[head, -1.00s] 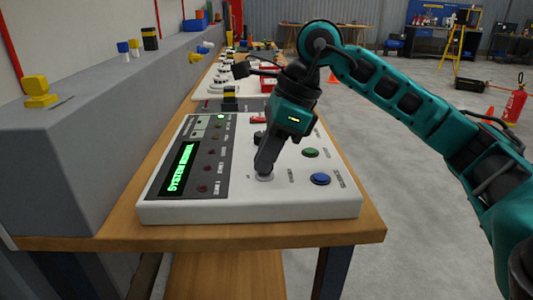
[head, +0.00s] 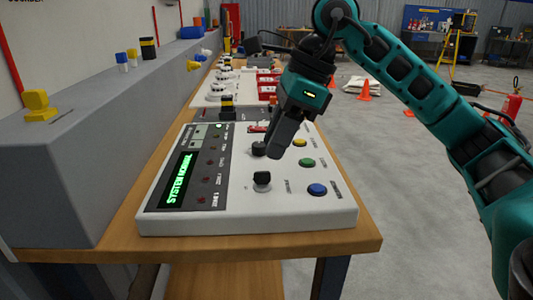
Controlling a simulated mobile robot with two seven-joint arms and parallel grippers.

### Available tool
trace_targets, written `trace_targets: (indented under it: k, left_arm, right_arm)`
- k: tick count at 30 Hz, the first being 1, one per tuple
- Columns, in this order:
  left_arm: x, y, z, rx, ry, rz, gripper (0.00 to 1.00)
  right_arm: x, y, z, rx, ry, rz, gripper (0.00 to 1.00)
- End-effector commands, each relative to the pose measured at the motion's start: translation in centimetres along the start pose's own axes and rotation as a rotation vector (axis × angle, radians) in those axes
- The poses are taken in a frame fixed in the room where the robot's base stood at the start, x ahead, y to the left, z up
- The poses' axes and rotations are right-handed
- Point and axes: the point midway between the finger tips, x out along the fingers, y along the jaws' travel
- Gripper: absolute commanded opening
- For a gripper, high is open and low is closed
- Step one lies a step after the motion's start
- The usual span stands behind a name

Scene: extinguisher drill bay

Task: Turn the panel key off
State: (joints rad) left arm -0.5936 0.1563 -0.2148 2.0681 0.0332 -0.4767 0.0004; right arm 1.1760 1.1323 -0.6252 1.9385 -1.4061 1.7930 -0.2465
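The white control panel (head: 230,218) lies on a wooden bench. A black key-like knob (head: 262,178) stands on a pale round base near the front middle of the panel. A second dark knob (head: 258,148) sits behind it. My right gripper (head: 280,152) hangs over the panel, above and behind the front knob and apart from it. Its fingers point down, and the gap between them cannot be made out. The panel's screen (head: 180,180) reads "SYSTEM NORMAL" in green. My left gripper is not in view.
Blue (head: 317,189), green (head: 307,162) and yellow (head: 299,143) buttons line the panel's right side. A grey ledge (head: 75,170) runs along the left with a yellow item (head: 39,105) on it. More devices stand farther back on the bench.

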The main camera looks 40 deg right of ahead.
Motion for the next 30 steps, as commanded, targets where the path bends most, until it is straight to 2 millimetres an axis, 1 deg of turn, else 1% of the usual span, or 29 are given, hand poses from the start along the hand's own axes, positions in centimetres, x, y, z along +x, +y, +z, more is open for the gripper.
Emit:
trace_targets:
  k: [1, 3, 6, 10, 15, 30]
  left_arm:
    - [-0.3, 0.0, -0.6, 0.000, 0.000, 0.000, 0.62]
    - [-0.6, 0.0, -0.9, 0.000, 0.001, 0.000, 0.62]
    - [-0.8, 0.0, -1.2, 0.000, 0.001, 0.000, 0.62]
    - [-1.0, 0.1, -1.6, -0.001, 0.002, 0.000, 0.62]
    - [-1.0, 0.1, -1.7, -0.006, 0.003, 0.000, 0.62]
    - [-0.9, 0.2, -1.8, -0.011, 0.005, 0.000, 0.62]
  right_arm:
    - [-1.6, 0.0, 0.2, 0.000, -0.002, -0.002, 0.32]
    - [-3.1, -0.1, 0.2, 0.000, -0.002, -0.002, 0.32]
    - [-4.8, 0.0, 0.1, -0.001, -0.002, -0.001, 0.32]
    - [-6.3, 0.0, 0.1, -0.001, -0.002, 0.000, 0.32]
    - [-7.0, 0.0, 0.0, -0.002, 0.000, 0.002, 0.32]
    - [-6.9, 0.0, 0.0, -0.001, 0.000, 0.002, 0.32]
